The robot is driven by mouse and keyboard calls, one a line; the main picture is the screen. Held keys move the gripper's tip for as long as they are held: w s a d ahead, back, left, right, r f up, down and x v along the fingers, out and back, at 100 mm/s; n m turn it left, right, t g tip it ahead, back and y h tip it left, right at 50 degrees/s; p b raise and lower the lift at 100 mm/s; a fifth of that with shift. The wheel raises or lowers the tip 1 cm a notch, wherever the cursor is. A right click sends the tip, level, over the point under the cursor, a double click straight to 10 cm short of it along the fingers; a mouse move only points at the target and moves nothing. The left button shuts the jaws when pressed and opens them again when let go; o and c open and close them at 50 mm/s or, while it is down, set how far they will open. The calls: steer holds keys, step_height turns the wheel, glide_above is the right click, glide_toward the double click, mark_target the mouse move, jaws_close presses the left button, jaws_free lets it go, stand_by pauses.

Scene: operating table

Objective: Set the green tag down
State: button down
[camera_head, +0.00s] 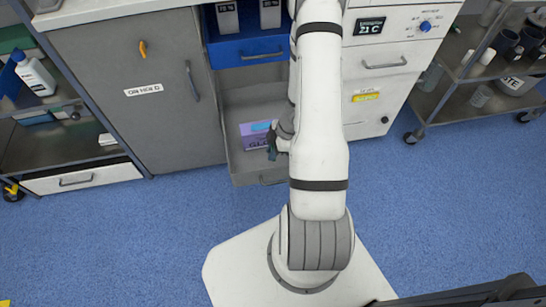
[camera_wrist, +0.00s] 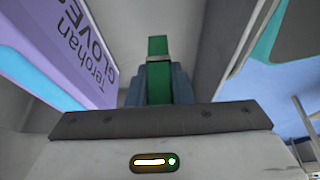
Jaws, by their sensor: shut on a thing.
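The green tag (camera_wrist: 158,47) is upright in the wrist view, between the two blue-grey fingers of my gripper (camera_wrist: 159,84). My gripper is shut on it, and the fingers hide part of its lower length. In the head view my gripper (camera_head: 272,150) is low in front of the cabinet, over the open bottom drawer (camera_head: 237,165). The tag cannot be made out there, and my arm covers the drawer's right part. I cannot tell whether the tag touches anything below.
A purple and light-blue glove box (camera_head: 256,136) stands in the drawer, close beside my gripper; it fills the left of the wrist view (camera_wrist: 60,45). An open blue drawer (camera_head: 247,50) is above. Grey walls flank the gripper. Blue floor (camera_head: 140,235) lies clear in front.

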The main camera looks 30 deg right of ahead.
step_height(320, 180, down, 4)
steer(key=shift+r+b, duration=0.15)
steer(key=shift+b, duration=0.9)
steer(key=shift+r, duration=0.15)
steer(key=c, duration=1.3)
jaws_free()
